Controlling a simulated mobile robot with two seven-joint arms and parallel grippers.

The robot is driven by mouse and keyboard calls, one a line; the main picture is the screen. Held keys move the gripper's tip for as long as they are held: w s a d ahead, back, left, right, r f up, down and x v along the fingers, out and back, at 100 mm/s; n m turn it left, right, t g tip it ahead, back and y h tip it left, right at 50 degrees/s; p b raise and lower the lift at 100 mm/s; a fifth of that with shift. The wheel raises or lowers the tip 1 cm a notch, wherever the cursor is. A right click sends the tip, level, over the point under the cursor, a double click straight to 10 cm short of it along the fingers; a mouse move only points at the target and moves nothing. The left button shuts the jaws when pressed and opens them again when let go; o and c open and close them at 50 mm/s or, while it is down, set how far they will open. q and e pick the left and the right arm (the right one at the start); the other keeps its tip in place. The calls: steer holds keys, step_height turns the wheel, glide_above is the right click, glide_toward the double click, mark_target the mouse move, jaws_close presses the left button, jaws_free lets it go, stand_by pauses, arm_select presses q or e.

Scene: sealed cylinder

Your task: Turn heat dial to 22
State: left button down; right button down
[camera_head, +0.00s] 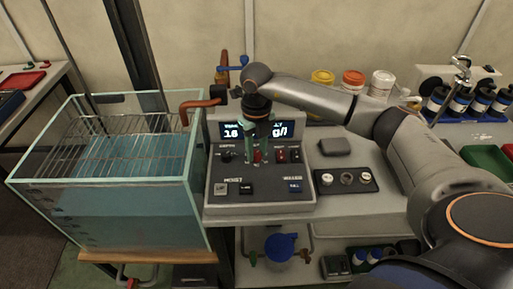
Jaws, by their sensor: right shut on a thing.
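The grey control panel (260,206) stands on the bench, with a lit display (231,132) on its upright back. The display reads about 16 at the left and ends in g/l; my gripper hides its middle. My right gripper (255,152) reaches down in front of the display, shut on a small dial in the panel's row of controls. The fingers cover most of this dial, and I cannot read its label. To its left is a dark knob (227,156) by the label DEPTH. To its right are red and dark controls (281,156). My left gripper is not in view.
A glass tank (125,215) of blue water with a wire rack (105,142) stands left of the panel. A dark plate with several round parts (346,180) lies to the right. Jars with coloured lids (352,82) stand behind my right arm.

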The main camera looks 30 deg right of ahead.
mark_target(257, 153)
steer(key=shift+m, duration=1)
steer(key=c, duration=0.6)
jaws_free()
step_height(257, 153, up, 13)
steer(key=shift+f, duration=0.2)
